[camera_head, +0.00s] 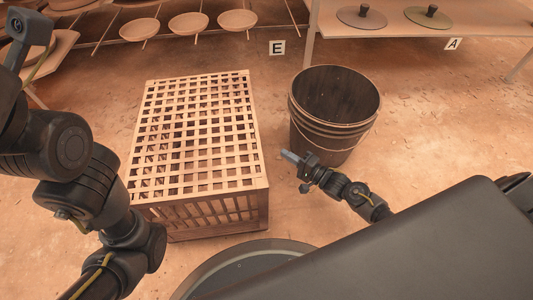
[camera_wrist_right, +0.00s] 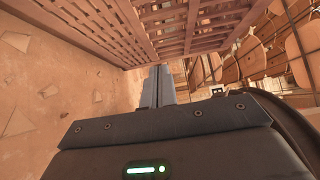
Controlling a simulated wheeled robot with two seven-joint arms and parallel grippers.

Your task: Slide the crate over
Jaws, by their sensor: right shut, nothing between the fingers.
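The crate (camera_head: 202,190) is a wooden slatted box with a lattice top, standing on the floor left of centre in the head view. My right gripper (camera_head: 289,156) is shut and empty, just right of the crate's right side, with a small gap seeming to lie between. In the right wrist view the shut fingers (camera_wrist_right: 158,88) point toward the crate's slats (camera_wrist_right: 185,25); I cannot tell whether they touch. My left arm comes in at the left of the head view, and its gripper does not show clearly.
A dark wooden bucket (camera_head: 334,108) stands right of the crate, close behind my right gripper. A low shelf with bowls (camera_head: 188,24) runs along the back. A table (camera_head: 395,22) with two lidded discs stands at the back right. Open floor lies right of the bucket.

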